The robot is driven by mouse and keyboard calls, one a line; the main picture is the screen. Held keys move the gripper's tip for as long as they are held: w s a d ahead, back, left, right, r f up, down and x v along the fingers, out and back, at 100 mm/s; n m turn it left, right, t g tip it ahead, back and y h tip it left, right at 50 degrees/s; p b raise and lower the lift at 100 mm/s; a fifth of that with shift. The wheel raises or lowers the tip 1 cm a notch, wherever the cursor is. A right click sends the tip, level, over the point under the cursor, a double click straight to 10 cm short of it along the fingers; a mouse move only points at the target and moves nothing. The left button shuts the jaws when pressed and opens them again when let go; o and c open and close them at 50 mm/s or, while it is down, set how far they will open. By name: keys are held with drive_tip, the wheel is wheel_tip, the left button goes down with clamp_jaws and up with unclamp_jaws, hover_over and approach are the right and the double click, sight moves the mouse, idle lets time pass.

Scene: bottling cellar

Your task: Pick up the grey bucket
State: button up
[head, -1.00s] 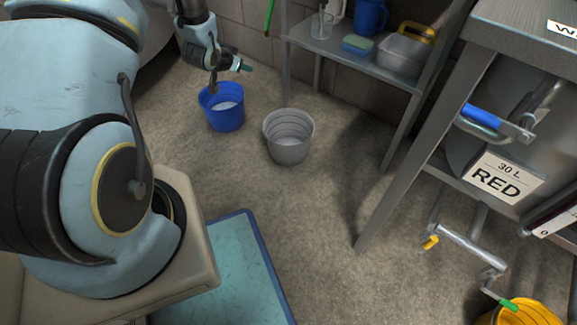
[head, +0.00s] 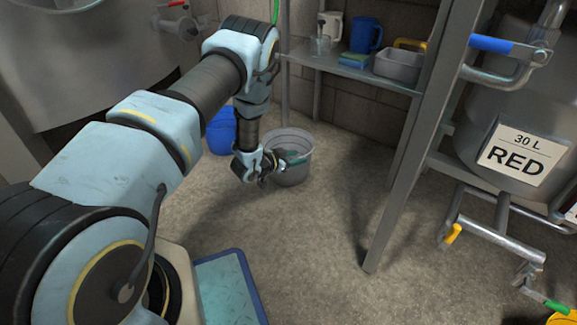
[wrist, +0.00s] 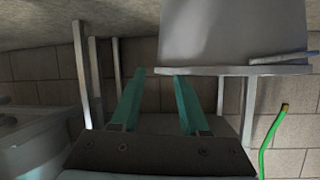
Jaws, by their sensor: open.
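The grey bucket (head: 292,176) stands upright on the floor near the left end of the shelf. In the wrist view, which is upside down, the bucket (wrist: 232,35) fills the upper right with its rim toward the fingers. My gripper (head: 292,158) is open and empty, in front of the bucket in the head view and hiding part of it. In the wrist view its teal fingers (wrist: 158,75) are apart; the right fingertip overlaps the rim's edge, the left one lies beside it. I cannot tell whether they touch.
A blue bucket (head: 221,135) stands left of the grey one, partly behind my arm. A metal shelf (head: 345,67) holds a jug, a sponge and a tub (head: 396,66). A metal frame (head: 395,180) stands to the right. The floor (head: 300,240) in front is clear.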

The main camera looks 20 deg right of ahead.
sight(306, 154)
drive_tip(key=b+x, duration=0.2)
drive_tip(key=x, duration=0.3)
drive_tip(key=shift+f, duration=0.15)
drive_tip(key=shift+w+d+b, duration=0.25)
drive_tip(key=shift+d+b, duration=0.05)
drive_tip(key=shift+d, duration=0.05)
clamp_jaws()
idle(1.0)
